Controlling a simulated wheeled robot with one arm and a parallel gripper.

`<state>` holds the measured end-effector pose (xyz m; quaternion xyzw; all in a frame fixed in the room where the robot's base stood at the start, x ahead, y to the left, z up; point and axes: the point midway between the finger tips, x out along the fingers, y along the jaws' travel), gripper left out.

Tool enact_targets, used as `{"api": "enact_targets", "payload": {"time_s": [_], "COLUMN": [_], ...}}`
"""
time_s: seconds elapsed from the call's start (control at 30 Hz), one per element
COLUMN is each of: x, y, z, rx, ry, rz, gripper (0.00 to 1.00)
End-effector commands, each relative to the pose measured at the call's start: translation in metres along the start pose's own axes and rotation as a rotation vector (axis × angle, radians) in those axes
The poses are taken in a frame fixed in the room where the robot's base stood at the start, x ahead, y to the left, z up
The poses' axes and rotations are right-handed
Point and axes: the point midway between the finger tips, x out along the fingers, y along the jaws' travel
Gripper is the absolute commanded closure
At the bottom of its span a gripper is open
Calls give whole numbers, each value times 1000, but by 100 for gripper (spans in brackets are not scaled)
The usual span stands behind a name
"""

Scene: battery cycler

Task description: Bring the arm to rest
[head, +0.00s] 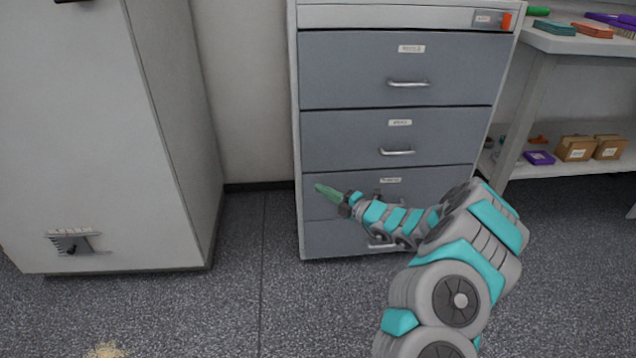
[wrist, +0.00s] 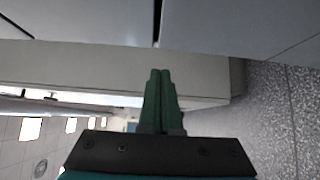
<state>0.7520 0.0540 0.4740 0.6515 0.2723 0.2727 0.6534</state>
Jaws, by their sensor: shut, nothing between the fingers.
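My arm (head: 463,290) reaches up from the lower right in the head view and bends toward the left. My gripper (head: 320,188) is at its end, in front of the lower drawers of the grey cabinet. Its green fingers point left. In the wrist view my gripper (wrist: 160,75) shows its two green fingers together, with nothing between them. I cannot tell from the head view how far the fingers are from the drawer fronts.
The grey drawer cabinet (head: 350,75) stands behind the arm, its drawers shut. A tall pale cabinet (head: 90,140) stands at left. A workbench (head: 580,42) with coloured items is at right; boxes (head: 575,148) sit on its lower shelf. Speckled floor (head: 235,300) is clear between.

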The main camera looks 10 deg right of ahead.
Motion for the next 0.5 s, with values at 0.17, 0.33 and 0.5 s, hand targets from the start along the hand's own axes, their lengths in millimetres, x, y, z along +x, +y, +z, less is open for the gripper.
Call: {"api": "enact_targets", "payload": {"time_s": [0.17,0.33,0.5], "x": [-37,-62,-76], "y": [-1,-1,-1], "z": [0,0,0], "rx": [5,2,2], "ry": [-2,-1,1], "rz": [1,0,0], "gripper": [100,100,100]}}
